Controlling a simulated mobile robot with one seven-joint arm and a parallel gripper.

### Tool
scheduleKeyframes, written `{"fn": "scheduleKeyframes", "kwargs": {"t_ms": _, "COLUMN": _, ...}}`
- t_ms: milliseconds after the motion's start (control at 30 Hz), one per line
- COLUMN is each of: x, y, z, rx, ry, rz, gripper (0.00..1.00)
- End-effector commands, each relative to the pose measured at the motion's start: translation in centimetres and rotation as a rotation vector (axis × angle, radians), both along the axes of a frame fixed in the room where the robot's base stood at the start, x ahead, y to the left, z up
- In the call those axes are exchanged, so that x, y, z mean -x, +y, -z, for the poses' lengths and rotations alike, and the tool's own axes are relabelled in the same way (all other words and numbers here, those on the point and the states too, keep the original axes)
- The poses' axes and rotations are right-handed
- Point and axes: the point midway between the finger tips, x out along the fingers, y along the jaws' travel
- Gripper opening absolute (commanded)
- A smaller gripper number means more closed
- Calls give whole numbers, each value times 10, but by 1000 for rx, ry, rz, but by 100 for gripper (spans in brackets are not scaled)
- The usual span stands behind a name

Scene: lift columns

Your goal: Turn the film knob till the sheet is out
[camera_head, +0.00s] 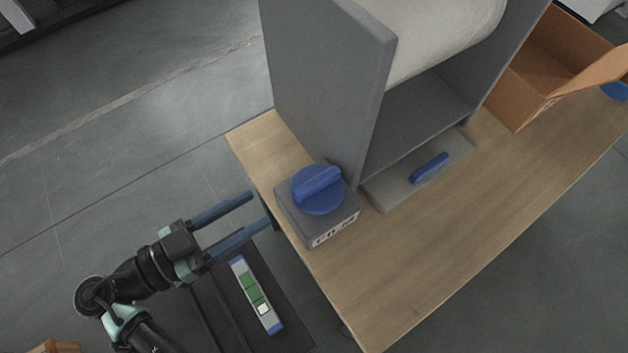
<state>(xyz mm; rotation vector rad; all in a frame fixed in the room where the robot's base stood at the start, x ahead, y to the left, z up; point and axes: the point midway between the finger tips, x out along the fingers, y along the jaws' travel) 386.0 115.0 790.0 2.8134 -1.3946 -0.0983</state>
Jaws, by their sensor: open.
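The film knob (317,190) is a round blue dial with a raised grip bar, on top of a small grey box (318,225) with white markings on its front. The box stands at the near left part of the wooden table, beside the grey film stand. A pale film roll (438,40) sits high between the stand's side panels (335,85). I see no sheet lying out below it. My gripper (260,213) is open and empty, its two blue fingers pointing right toward the box, apart from the knob.
A grey plate with a blue handle (429,168) lies at the foot of the stand. An open cardboard box (545,65) stands at the back right of the wooden table (440,240). The table's front right is clear.

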Motion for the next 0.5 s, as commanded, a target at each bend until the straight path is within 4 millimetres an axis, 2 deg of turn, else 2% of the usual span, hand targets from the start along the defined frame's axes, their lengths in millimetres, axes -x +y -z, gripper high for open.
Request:
{"fn": "scheduleKeyframes", "kwargs": {"t_ms": 67, "x": 10, "y": 0, "z": 4, "rx": 22, "ry": -36, "rz": 10, "gripper": 52}}
{"fn": "scheduleKeyframes", "kwargs": {"t_ms": 167, "x": 12, "y": -4, "z": 4, "rx": 31, "ry": -56, "rz": 17, "gripper": 52}}
{"fn": "scheduleKeyframes", "kwargs": {"t_ms": 267, "x": 6, "y": -14, "z": 3, "rx": 31, "ry": -57, "rz": 19, "gripper": 52}}
{"fn": "scheduleKeyframes", "kwargs": {"t_ms": 500, "x": -24, "y": -55, "z": 3, "rx": 30, "ry": -56, "rz": 22, "gripper": 52}}
